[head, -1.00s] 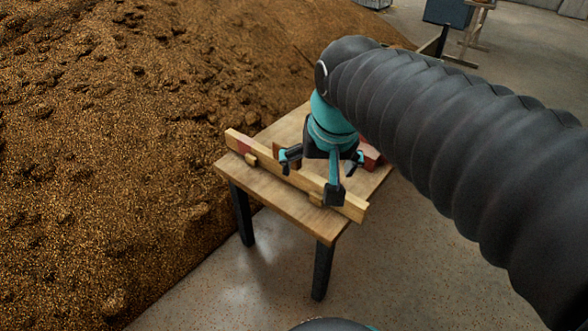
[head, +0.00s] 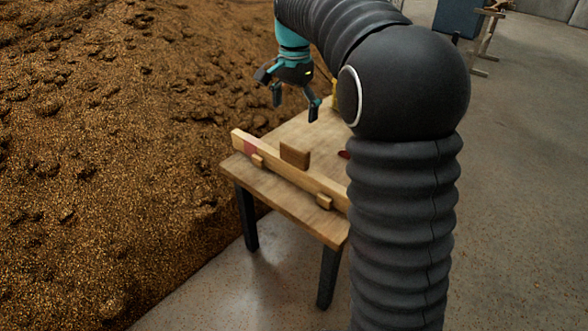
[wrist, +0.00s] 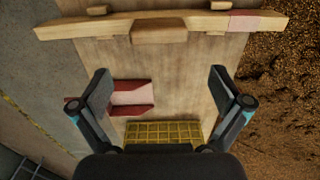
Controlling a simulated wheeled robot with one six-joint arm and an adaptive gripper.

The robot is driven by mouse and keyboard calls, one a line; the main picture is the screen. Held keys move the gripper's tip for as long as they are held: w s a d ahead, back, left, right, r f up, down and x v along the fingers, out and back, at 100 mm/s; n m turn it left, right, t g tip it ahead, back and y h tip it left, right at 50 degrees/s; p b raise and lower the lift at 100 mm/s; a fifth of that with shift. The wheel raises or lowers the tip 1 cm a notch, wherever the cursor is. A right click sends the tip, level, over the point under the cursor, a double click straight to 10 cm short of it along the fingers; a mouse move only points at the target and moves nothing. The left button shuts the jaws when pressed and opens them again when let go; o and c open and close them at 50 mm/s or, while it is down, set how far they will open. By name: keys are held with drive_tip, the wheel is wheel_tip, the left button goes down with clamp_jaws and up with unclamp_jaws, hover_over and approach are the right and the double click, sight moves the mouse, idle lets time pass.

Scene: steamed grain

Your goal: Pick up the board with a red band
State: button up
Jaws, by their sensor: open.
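The board with a red band (head: 310,182) is a long light wooden bar with a dull red band near its left end. It rests on small wooden blocks along the near edge of a wooden table (head: 285,205), with a brown block-like grip at its middle. In the wrist view the board (wrist: 100,28) crosses the top, its band pinkish at the right. My gripper (head: 295,106) is open and empty, above the far side of the table and apart from the board. Its spread fingers (wrist: 159,76) show in the wrist view. My arm hides the board's right end in the head view.
A red-sided piece with a pale middle (wrist: 132,98) and a yellow grid (wrist: 165,132) lie on the table between and below my fingers. A large heap of brown grain (head: 120,150) borders the table's left and far sides.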

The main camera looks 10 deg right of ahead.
sight(294, 155)
wheel_tip(294, 155, down, 14)
drive_tip(key=b, duration=0.3)
drive_tip(key=shift+s+r, duration=0.15)
drive_tip(key=shift+r, duration=0.15)
drive_tip(key=c, duration=1.5)
